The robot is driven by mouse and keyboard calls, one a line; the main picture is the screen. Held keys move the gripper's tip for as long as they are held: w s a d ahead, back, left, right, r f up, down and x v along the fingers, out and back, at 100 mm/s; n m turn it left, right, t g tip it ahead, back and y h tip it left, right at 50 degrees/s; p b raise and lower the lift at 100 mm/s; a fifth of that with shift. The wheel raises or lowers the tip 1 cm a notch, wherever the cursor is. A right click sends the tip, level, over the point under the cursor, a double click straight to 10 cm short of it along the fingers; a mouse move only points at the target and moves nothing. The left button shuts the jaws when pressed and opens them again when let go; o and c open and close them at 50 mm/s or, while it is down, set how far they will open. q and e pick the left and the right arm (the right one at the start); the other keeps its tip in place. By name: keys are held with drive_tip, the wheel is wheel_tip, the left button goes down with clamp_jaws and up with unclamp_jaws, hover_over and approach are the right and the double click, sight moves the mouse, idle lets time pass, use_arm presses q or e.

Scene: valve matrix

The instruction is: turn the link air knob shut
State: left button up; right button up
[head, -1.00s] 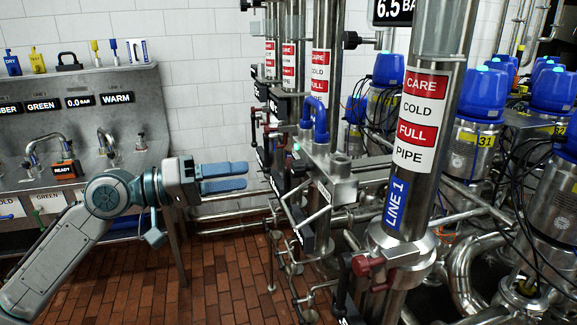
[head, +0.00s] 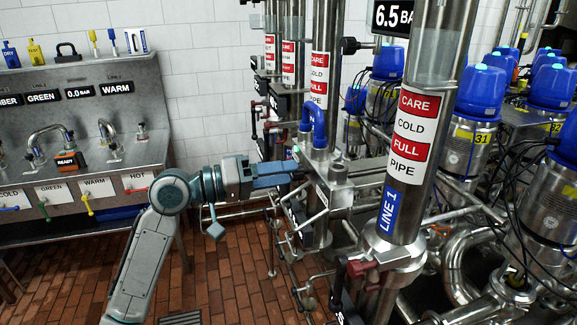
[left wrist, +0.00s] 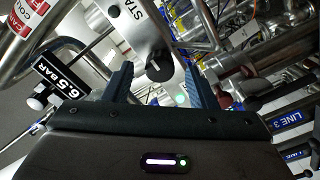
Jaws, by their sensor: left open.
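The air knob, a round black knob (left wrist: 159,68) with a pale pointer line, shows in the left wrist view on a steel plate (left wrist: 140,28) lettered "STA…". My left gripper (left wrist: 158,80) is open, with one finger on each side of the knob in that view. I cannot tell whether the fingers touch it. In the head view my left gripper (head: 301,171) reaches from the left to the steel block (head: 333,172) below the blue hose bend. The knob is not clear there, behind or beside the fingers. My right gripper is not in view.
The LINE 1 pipe (head: 415,130) stands close on the right, with a red valve handle (head: 358,268) low in front. A blue hose bend (head: 314,120) rises above the block. A sink panel (head: 75,130) is at left. Brick floor (head: 225,285) lies open below.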

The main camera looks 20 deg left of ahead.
use_arm(q)
drive_tip(key=shift+p+x, duration=0.3)
drive_tip(key=shift+x, duration=0.65)
drive_tip(key=c, duration=1)
